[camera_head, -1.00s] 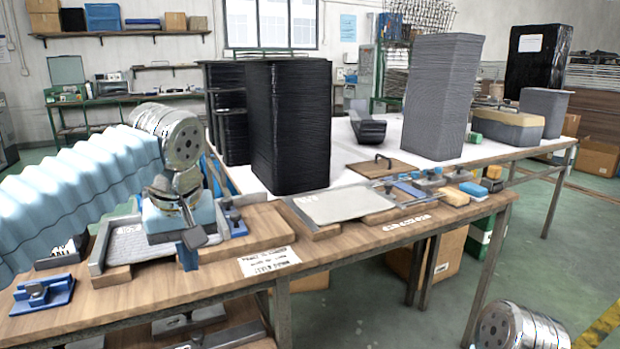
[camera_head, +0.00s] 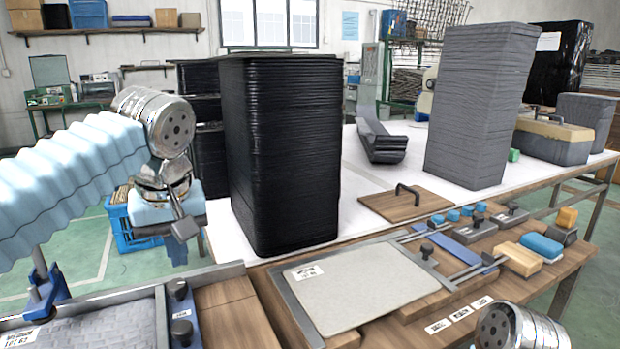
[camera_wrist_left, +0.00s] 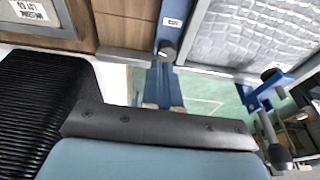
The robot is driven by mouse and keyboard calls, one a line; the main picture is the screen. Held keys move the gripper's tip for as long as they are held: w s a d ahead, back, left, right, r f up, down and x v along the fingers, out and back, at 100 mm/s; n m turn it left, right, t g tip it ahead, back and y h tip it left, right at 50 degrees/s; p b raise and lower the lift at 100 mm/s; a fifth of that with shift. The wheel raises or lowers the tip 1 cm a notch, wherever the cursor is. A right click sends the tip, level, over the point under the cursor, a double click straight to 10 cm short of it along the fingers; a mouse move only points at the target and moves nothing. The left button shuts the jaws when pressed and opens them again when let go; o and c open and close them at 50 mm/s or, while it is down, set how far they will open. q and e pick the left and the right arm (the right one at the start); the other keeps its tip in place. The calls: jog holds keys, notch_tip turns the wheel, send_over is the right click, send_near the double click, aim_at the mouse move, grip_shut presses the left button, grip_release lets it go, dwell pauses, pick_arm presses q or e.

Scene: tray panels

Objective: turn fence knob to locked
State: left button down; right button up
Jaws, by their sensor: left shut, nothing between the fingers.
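My left gripper (camera_head: 177,257) hangs shut and empty below its silver wrist, left of the black tray stack. In the left wrist view its shut fingers (camera_wrist_left: 157,88) point toward the bench edge and touch nothing I can make out. A dark knob (camera_head: 426,250) stands at the right of the framed grey panel (camera_head: 365,285). Two more dark knobs (camera_head: 178,288) stand on blue and metal clamps by the left grey panel (camera_head: 110,325). No readable mark shows which is the fence knob, or its setting. My right gripper is outside the frames; only its wrist (camera_head: 512,330) shows.
The tall black stack (camera_head: 285,150) stands close right of my left gripper. A grey stack (camera_head: 480,105) and a handled wooden board (camera_head: 405,203) are farther right. Blue and tan blocks (camera_head: 541,246) lie on the wooden bench. Open floor shows at the left.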

aim_at(178, 291)
pick_arm(q)
notch_tip(178, 291, down, 5)
jog(key=b, duration=0.3)
jog(key=shift+r, duration=0.1)
jog(key=shift+s+f+b, duration=0.1)
jog(key=shift+f+b, duration=0.65)
jog(key=shift+f, duration=0.25)
jog(key=shift+f, duration=0.25)
jog(key=shift+s+a+r, duration=0.1)
jog(key=shift+a+r, duration=0.15)
jog(key=shift+s+a+r+p, duration=0.1)
jog(key=shift+s+a+p, duration=0.15)
jog(key=shift+p, duration=0.2)
jog(key=shift+s+a+p, duration=0.1)
jog(key=shift+a+p, duration=0.35)
jog(key=shift+a, duration=0.3)
